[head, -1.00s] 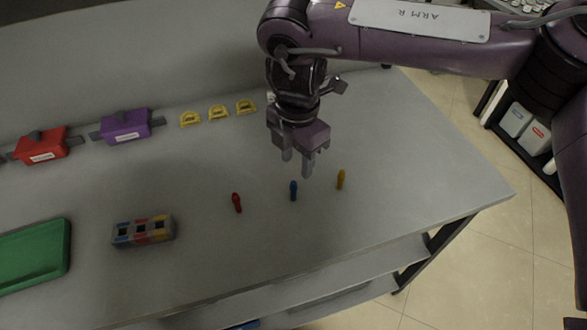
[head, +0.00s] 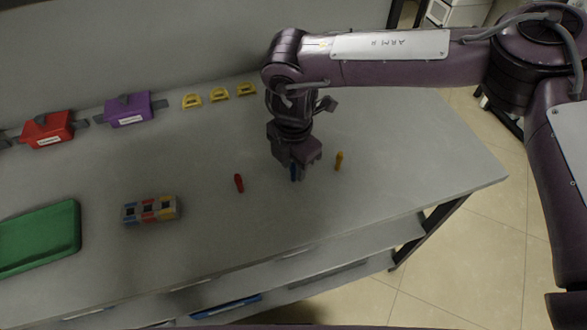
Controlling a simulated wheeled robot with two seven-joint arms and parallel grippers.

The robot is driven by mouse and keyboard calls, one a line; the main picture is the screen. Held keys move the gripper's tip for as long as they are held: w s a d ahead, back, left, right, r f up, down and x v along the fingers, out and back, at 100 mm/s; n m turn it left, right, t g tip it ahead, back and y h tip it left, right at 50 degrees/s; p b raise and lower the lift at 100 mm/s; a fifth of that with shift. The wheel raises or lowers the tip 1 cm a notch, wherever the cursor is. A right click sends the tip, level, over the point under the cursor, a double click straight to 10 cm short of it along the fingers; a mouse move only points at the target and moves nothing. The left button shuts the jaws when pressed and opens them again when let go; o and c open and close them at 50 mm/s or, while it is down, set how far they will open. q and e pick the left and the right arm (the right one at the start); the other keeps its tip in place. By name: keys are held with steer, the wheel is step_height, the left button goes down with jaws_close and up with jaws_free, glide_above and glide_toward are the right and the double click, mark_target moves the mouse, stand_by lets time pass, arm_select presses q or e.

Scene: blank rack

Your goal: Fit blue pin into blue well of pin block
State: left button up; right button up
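The blue pin (head: 293,173) stands on the grey table, mostly hidden by my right gripper (head: 295,178). My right gripper points down with its fingers low around or beside the pin; whether they touch it I cannot tell. The pin block (head: 150,210) sits at the left middle of the table, with blue, red and yellow marked wells in a row. The wells look dark; no pin shows in them. A red pin (head: 239,183) is to the left of the gripper and a yellow pin (head: 339,161) to its right. My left gripper is out of view.
A green tray (head: 40,240) lies at the left edge. A red box (head: 47,130), a purple box (head: 128,110) and yellow handle-shaped pieces (head: 219,96) line the back. The table between the red pin and the block is clear.

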jaws_close()
steer(key=shift+r, duration=0.15)
